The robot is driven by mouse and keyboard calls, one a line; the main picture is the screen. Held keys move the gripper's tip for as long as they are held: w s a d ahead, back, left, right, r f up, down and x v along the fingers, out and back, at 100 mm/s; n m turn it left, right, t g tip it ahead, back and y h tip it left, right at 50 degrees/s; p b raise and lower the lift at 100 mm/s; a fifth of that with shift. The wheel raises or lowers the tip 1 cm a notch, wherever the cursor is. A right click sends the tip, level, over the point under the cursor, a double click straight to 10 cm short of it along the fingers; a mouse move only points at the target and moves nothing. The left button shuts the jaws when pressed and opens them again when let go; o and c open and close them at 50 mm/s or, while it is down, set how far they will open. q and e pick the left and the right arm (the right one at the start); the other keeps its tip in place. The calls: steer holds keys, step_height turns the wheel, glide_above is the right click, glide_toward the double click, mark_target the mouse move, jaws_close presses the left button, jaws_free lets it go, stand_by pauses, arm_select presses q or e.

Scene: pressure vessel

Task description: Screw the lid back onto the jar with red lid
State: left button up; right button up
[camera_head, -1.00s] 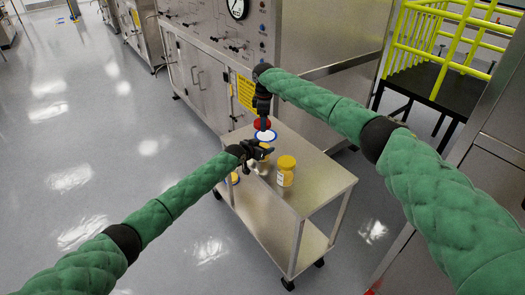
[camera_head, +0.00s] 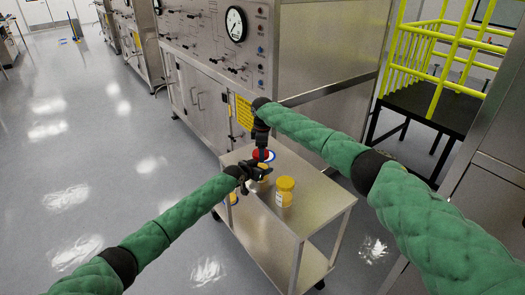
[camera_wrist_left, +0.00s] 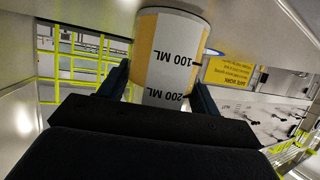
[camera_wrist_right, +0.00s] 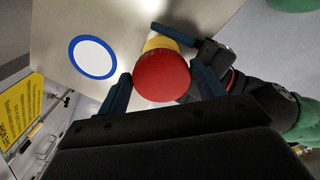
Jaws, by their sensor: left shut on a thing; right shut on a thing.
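The jar, yellow with a white label marked 100 ML and 200 ML (camera_wrist_left: 172,55), is held between the fingers of my left gripper (camera_head: 254,176), over the cart top. The red lid (camera_wrist_right: 162,78) is held by my right gripper (camera_wrist_right: 163,75), directly above the jar. In the right wrist view, the jar's yellow body (camera_wrist_right: 160,43) shows right behind the lid, lined up with it. In the head view the red lid (camera_head: 263,154) appears at the jar's top. I cannot tell whether it is touching or threaded.
A jar with a yellow lid (camera_head: 285,191) stands on the steel cart (camera_head: 318,200), right of my left gripper. A white disc with a blue ring (camera_wrist_right: 92,57) lies on the cart top. The cart's right part is clear.

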steer(key=shift+f, duration=0.15)
steer(key=shift+f, duration=0.75)
steer(key=shift+f, duration=0.2)
arm_select(q)
steer(key=shift+d+r, duration=0.1)
steer(key=shift+r, duration=0.05)
arm_select(e)
steer(key=shift+s+f, duration=0.1)
steer(key=shift+f, duration=0.3)
arm_select(q)
steer(key=shift+s+r, duration=0.1)
steer(key=shift+r, duration=0.05)
arm_select(e)
steer(key=shift+s+d+f, duration=0.1)
steer(key=shift+d+f, duration=0.05)
steer(key=shift+f, duration=0.2)
arm_select(q)
jaws_close()
arm_select(e)
steer(key=o, duration=0.8)
steer(key=shift+f, duration=0.1)
steer(key=shift+o, duration=1.2)
steer(key=shift+a, duration=0.2)
arm_select(q)
steer(key=shift+w+a, duration=0.2)
arm_select(e)
steer(key=shift+a, duration=0.1)
steer(key=shift+c, duration=0.3)
